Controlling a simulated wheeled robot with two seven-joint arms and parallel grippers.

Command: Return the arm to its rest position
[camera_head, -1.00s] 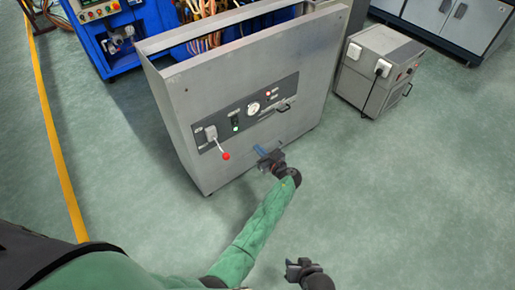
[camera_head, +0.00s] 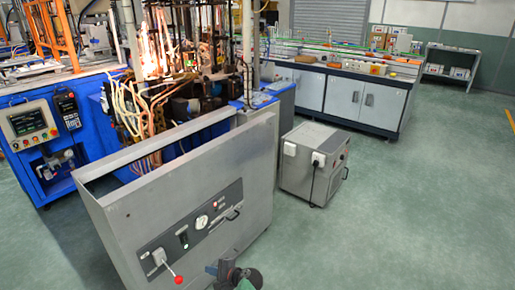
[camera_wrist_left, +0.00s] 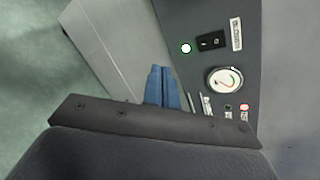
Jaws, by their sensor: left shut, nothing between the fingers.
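My left gripper (camera_head: 226,271) is at the bottom edge of the head view, in front of the grey cabinet (camera_head: 125,222) and right of the red lever knob (camera_head: 179,280). Its blue fingers (camera_wrist_left: 163,88) are together with nothing between them in the left wrist view. Beyond them, that view shows the control panel with a round gauge (camera_wrist_left: 223,82), a black switch (camera_wrist_left: 210,41) and a lit green lamp (camera_wrist_left: 186,48). Most of my left arm is below the head view. My right gripper is in neither current view.
A grey box unit (camera_head: 312,165) stands on the floor right of the cabinet. Behind the cabinet is a blue machine (camera_head: 95,150) with hoses and bright flames. A long workbench (camera_head: 365,100) stands at the back. The green floor (camera_head: 420,220) at right is clear.

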